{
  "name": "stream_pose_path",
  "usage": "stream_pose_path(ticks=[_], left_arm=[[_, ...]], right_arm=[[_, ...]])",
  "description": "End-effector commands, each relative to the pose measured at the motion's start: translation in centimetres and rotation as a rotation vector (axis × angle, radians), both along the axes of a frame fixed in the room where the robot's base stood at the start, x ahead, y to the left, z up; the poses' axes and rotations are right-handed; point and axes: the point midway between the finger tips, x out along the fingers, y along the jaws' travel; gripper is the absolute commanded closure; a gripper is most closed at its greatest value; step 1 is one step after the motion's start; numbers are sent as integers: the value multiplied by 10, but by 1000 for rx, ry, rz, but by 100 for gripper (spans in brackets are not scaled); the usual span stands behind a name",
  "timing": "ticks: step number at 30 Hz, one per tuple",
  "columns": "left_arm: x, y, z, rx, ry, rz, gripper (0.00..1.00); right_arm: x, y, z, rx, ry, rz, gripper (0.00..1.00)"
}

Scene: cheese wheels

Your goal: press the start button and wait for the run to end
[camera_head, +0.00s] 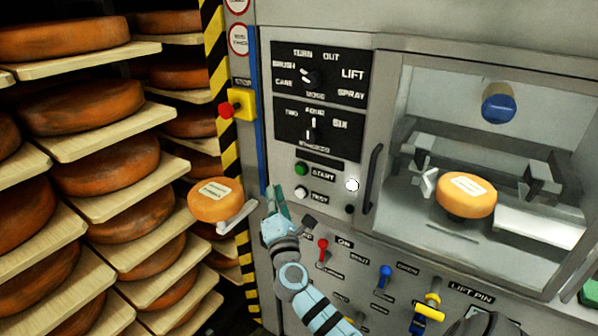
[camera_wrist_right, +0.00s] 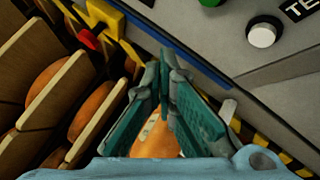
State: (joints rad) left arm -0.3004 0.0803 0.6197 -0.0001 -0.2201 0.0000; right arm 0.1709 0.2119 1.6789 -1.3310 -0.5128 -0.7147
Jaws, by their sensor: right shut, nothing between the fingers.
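The green start button (camera_head: 301,168) is on the grey machine panel beside the word START. A white test button (camera_head: 300,193) sits below it. In the wrist view the green button (camera_wrist_right: 210,2) is cut by the top edge and the white button (camera_wrist_right: 262,36) is at the upper right. My right gripper (camera_head: 280,192) is shut and empty, to the left of and below the start button, apart from it. Its teal fingers (camera_wrist_right: 166,70) come together in the wrist view. A cheese wheel (camera_head: 466,190) sits inside the machine's windowed chamber. My left gripper is not in view.
A labelled cheese wheel (camera_head: 215,200) sits on a small arm left of my gripper. Racks of cheese (camera_head: 105,165) fill the left. A red stop knob (camera_head: 226,110), two dials (camera_head: 313,78), a door handle (camera_head: 372,180) and coloured levers (camera_head: 385,275) are nearby. A white lamp (camera_head: 352,185) looks bright.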

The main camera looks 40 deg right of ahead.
Motion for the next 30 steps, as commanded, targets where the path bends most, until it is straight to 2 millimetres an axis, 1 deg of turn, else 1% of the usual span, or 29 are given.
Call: stream_pose_path(ticks=[9,15,19,30], left_arm=[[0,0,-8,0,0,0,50],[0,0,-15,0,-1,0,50],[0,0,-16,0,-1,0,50],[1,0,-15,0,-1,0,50]], right_arm=[[13,-45,-1,-3,0,-1,100],[19,-64,-2,-1,0,0,100],[21,-69,-1,-1,0,-1,100],[21,-70,0,1,1,-1,100]])
